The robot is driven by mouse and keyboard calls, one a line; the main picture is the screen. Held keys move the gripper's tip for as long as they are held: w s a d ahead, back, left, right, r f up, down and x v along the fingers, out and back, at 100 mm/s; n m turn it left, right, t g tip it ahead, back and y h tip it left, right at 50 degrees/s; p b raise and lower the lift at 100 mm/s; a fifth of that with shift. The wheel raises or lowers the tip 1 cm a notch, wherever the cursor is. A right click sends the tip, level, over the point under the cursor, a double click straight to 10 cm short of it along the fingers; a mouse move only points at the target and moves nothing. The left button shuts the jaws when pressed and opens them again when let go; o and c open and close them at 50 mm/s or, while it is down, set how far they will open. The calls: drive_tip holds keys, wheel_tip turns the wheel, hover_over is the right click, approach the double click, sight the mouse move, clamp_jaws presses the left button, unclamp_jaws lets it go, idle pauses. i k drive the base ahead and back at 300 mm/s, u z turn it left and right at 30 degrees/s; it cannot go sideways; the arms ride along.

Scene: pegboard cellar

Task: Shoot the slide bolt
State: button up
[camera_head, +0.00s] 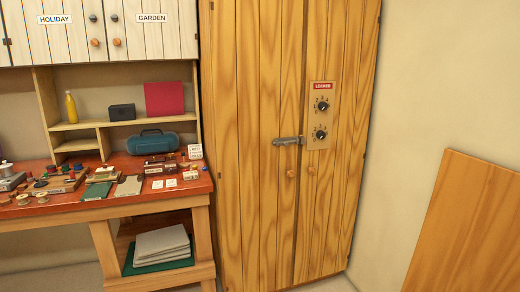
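A grey metal slide bolt (287,141) sits across the seam of a tall wooden cupboard (255,200), at about mid height. Its bar lies level, and its right end is beside a tan plate (320,130) on the right-hand door. I cannot tell at this size whether the bar is fully in its keeper. The plate carries two dark dials and a red sign (323,86) reading LOCKED. Two round wooden knobs, a left one (291,173) and a right one (311,171), are below the bolt. Both doors look closed. My gripper is not in view.
A red-topped workbench (100,207) with several small items stands left of the cupboard. A blue case (152,143) sits at its back, below shelves. A wooden board (468,225) leans against the right wall. Some floor shows between board and cupboard.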

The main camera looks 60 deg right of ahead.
sight(285, 144)
drive_tip(key=u, duration=0.55)
drive_tip(key=k, duration=0.9)
drive_tip(key=z, duration=1.15)
drive_tip(key=k, duration=0.7)
drive_tip(key=i, duration=1.3)
drive_tip(key=u, duration=0.35)
